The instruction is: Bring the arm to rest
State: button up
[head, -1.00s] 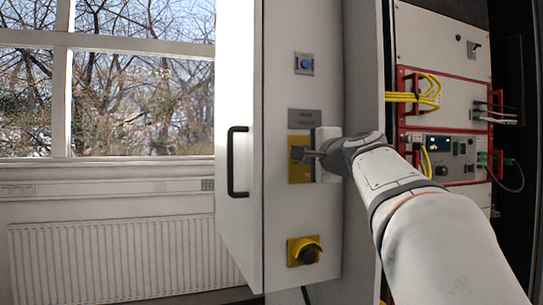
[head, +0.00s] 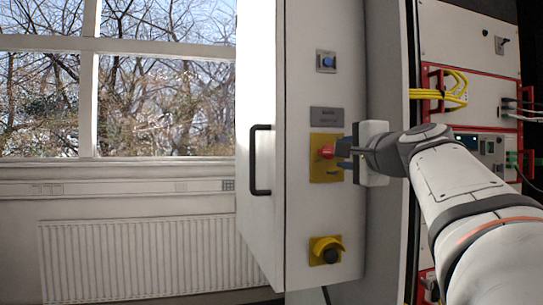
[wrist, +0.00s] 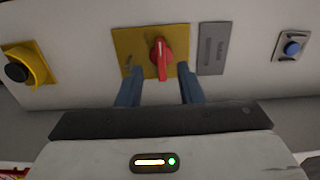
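My gripper (head: 343,160) is in front of the cabinet's side panel, at the red rotary switch (head: 327,152) on its yellow plate (head: 325,175). In the wrist view my two grey-blue fingers (wrist: 160,88) are spread apart, with the red switch handle (wrist: 161,60) between and beyond their tips. The fingers look clear of the handle and hold nothing. The arm reaches in from the right in the head view.
The cabinet door has a black handle (head: 259,160). A blue button (head: 327,61) is above the switch and a yellow-shrouded black knob (head: 327,252) below. A rack with yellow cables (head: 440,94) stands at the right. A window and radiator (head: 135,255) are at the left.

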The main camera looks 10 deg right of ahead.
jog(key=shift+s, duration=0.45)
jog(key=shift+a, duration=0.1)
jog(key=s+a+f+n+g+y+p, duration=0.1)
jog(key=a+f+n+g+p, duration=0.4)
jog(key=f, duration=0.5)
jog(key=s+a+f+n+g+y+p, duration=0.1)
jog(key=s+a+f+n+g+p, duration=0.15)
jog(key=a+f, duration=0.55)
jog(key=s+a+f+n+g+h+p, duration=0.2)
jog(key=s+f+n+g+p, duration=0.3)
jog(key=s+f, duration=0.9)
notch_tip(320, 180, down, 4)
jog(key=n+g, duration=0.3)
jog(key=n, duration=0.2)
jog(key=shift+s+r+h, duration=0.25)
jog(key=shift+s+h, duration=0.05)
jog(key=shift+s, duration=0.1)
